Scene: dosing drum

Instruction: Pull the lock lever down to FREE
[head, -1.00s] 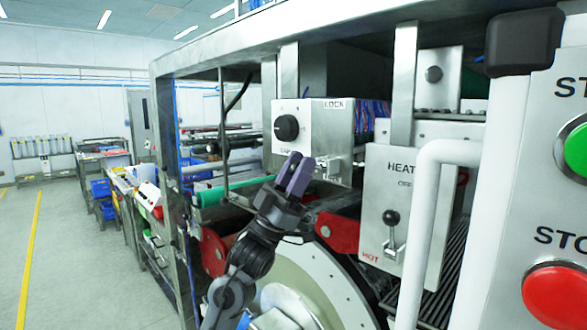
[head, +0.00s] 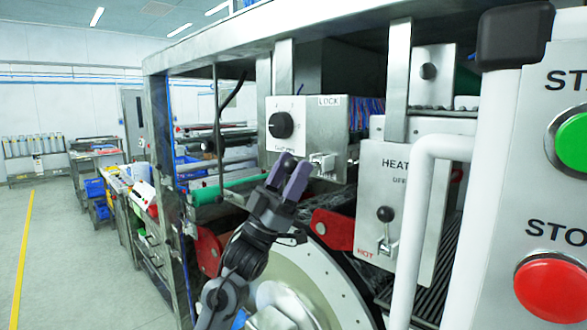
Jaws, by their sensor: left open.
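The lock box (head: 306,125) is a pale metal housing with the word LOCK at the top of its right part. A small light metal piece that appears to be the lock lever (head: 323,161) is low on that part, under LOCK. The lettering below it is too small or covered to read. My left gripper (head: 291,167) points up in front of the box's lower edge, just left of the lever and apart from it in the picture. Its two purple fingers are spread and hold nothing. My right gripper is not in view.
A black knob (head: 281,125) is on the box, left of the lever. A HEAT panel (head: 400,160) with a black-knobbed lever (head: 386,214), a white rail (head: 420,230) and a red stop button (head: 551,288) are at right. A drum (head: 310,270) is below.

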